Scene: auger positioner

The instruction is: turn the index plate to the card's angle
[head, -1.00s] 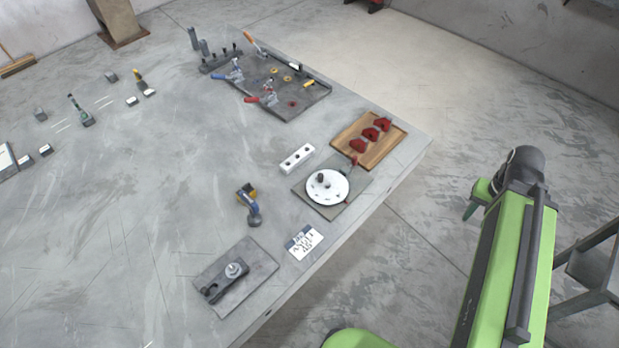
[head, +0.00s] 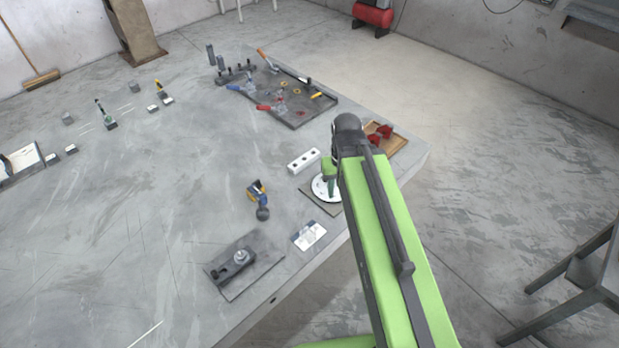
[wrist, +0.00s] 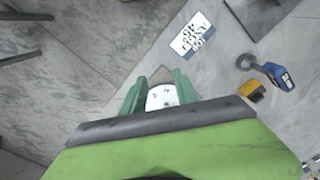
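The index plate (head: 321,187) is a white disc on a grey square base, partly hidden behind my arm in the head view. In the wrist view, part of the white disc (wrist: 162,97) with dark marks shows between my gripper's green fingers. My gripper (wrist: 158,84) is open, its fingers apart over the plate; I cannot tell whether they touch anything. The card (head: 309,235) lies flat on the table in front of the plate. In the wrist view the card (wrist: 191,35) appears upside down and seems to read "JOB ANGLE 45°".
A white block with holes (head: 304,160) lies left of the plate. A wooden tray with red parts (head: 394,144) is behind my arm. A blue and yellow tool (head: 258,197) and a grey plate with a clamp (head: 243,264) stand at left. The table's right edge is close.

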